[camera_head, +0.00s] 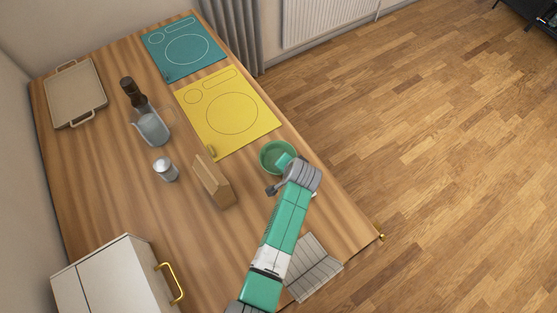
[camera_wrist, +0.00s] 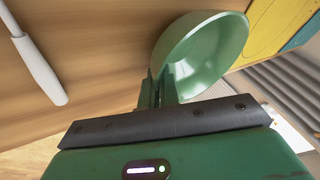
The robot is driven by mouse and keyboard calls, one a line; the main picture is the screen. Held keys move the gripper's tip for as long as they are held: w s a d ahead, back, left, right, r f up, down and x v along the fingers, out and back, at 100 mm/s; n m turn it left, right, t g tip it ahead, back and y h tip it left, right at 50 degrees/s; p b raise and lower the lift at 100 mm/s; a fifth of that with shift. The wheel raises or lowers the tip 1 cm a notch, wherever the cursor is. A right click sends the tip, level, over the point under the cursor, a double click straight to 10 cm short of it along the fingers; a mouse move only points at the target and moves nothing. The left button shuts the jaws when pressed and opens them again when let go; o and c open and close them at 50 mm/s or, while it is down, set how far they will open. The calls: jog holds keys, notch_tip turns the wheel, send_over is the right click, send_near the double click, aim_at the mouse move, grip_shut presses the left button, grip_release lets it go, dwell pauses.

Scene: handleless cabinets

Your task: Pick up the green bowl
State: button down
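The green bowl (camera_head: 267,157) is at the right edge of the wooden counter, beside the yellow mat's near corner. In the wrist view the bowl (camera_wrist: 215,50) opens toward the camera, its pale green inside visible. My gripper (camera_head: 284,160) reaches the bowl's near side from above. In the wrist view my gripper's two narrow fingers (camera_wrist: 158,88) are close together at the bowl's rim, one inside the wall and one outside, with the rim between them. Whether the bowl's base touches the counter cannot be told.
A yellow mat (camera_head: 232,113) and a teal mat (camera_head: 185,48) lie behind. A wooden block (camera_head: 213,182), a shaker (camera_head: 166,169), a bottle holder (camera_head: 152,128) and a tray (camera_head: 75,94) stand left. A grey slatted piece (camera_head: 315,270) lies near my arm.

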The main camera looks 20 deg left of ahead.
jog(key=shift+r, duration=0.1)
notch_tip(320, 180, up, 4)
jog(key=shift+p, duration=0.85)
jog(key=s+d+p, duration=0.1)
jog(key=s, duration=0.4)
jog(key=s+d+p, duration=0.1)
jog(key=s+d, duration=0.1)
jog(key=s, duration=0.3)
jog(key=s+d+r+p, duration=0.1)
jog(key=s+d, duration=0.1)
jog(key=s, duration=0.3)
jog(key=shift+s+d, duration=0.1)
jog(key=shift+d, duration=0.05)
